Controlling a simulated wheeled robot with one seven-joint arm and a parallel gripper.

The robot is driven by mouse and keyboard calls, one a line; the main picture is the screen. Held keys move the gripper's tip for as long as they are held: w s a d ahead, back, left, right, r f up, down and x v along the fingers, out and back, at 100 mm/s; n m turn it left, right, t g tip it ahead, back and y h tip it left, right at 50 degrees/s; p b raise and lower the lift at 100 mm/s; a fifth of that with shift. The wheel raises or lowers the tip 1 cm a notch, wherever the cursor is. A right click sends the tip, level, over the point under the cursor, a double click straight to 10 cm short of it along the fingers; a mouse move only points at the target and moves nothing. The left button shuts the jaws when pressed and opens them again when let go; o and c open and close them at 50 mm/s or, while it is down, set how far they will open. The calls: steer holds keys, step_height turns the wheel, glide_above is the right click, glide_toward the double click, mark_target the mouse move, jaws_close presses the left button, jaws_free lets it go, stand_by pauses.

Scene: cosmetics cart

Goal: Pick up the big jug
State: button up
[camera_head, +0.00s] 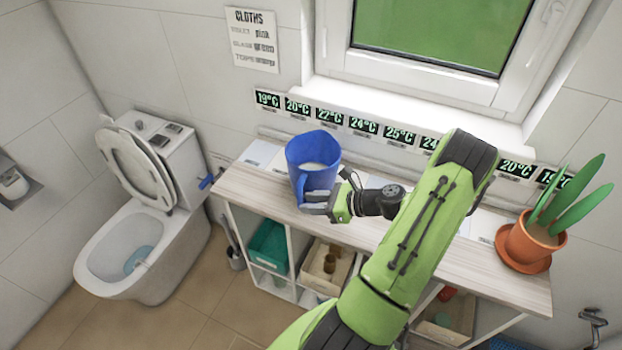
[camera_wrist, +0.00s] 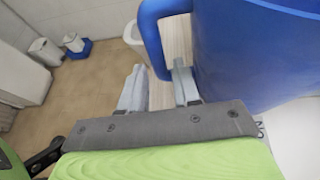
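The big blue jug (camera_head: 312,160) stands upright on the shelf top, with something pale inside it. Its handle faces the near side, toward my gripper (camera_head: 320,207). In the wrist view the jug (camera_wrist: 250,60) fills the right side, and its handle (camera_wrist: 152,38) loops down toward my fingers. My gripper (camera_wrist: 159,72) is open. One finger is left of the handle; the other lies on the jug side, at the handle's gap. A space shows between the fingers, and I cannot tell if either touches the handle.
The wooden shelf top (camera_head: 400,235) runs below the window. A potted plant (camera_head: 532,240) stands at its right end. A row of temperature labels (camera_head: 330,116) lines the wall behind. A teal bin (camera_head: 268,245) and a box (camera_head: 327,262) sit underneath. A toilet (camera_head: 145,245) stands left.

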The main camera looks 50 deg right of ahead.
mark_target(300, 202)
steer(key=x, duration=0.4)
steer(key=shift+s, duration=0.1)
jaws_close()
steer(key=shift+r, duration=0.15)
stand_by(1.0)
